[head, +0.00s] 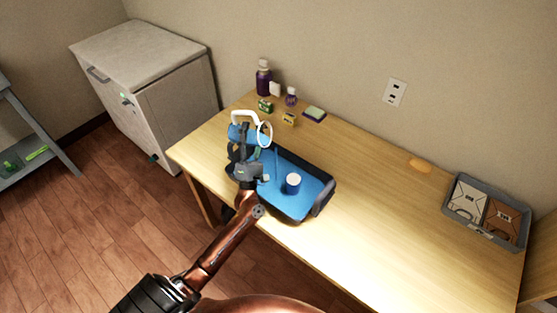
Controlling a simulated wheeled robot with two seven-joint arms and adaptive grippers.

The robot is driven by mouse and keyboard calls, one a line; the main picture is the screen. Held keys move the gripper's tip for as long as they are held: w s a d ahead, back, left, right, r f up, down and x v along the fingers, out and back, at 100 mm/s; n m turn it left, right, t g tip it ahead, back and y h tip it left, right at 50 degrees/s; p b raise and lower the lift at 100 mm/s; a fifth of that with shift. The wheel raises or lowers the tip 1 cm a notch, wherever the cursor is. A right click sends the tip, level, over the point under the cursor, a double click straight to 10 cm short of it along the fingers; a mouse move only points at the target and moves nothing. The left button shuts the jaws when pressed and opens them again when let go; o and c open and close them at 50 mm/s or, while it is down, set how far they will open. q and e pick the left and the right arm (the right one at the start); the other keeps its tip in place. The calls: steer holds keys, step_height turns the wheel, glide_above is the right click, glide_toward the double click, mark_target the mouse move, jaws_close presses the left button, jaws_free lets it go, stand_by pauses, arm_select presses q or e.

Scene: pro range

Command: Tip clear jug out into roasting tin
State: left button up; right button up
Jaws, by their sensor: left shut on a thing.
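My left gripper (246,152) is shut on the clear jug (264,133), over the left part of the roasting tin. The jug shows a white rim or handle and blue inside; it looks tilted, and the gripper hides part of it. A thin blue line runs down from near the jug's right side toward the tin; I cannot tell for sure that it is a stream. The dark roasting tin (322,199) sits on the table near its front edge, its inside blue. A small white-topped blue cup (293,183) stands in or over the tin. My right gripper is not in view.
Behind the tin are a purple bottle (263,78), a smaller bottle (291,97), small green and yellow boxes and a sponge-like block (314,114). A grey crate (483,237) with packets stands at the right. The table (375,220) between tin and crate is mostly clear.

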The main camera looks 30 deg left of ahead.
arm_select(q)
steer(key=shift+w+d+r+m+t+h, duration=0.1)
steer(key=shift+d+r+m+t+h, duration=0.25)
steer(key=shift+m+h, duration=0.35)
steer(key=shift+w+d+r+m+t+h, duration=0.1)
steer(key=shift+d+m+t+h, duration=0.35)
steer(key=shift+m, duration=0.35)
steer(key=shift+d+m+h, duration=0.25)
steer(key=shift+m, duration=0.15)
steer(key=shift+d+f+m+t+h+b, duration=0.15)
steer(key=shift+m+t+h+b, duration=0.25)
steer(key=shift+m+h, duration=0.4)
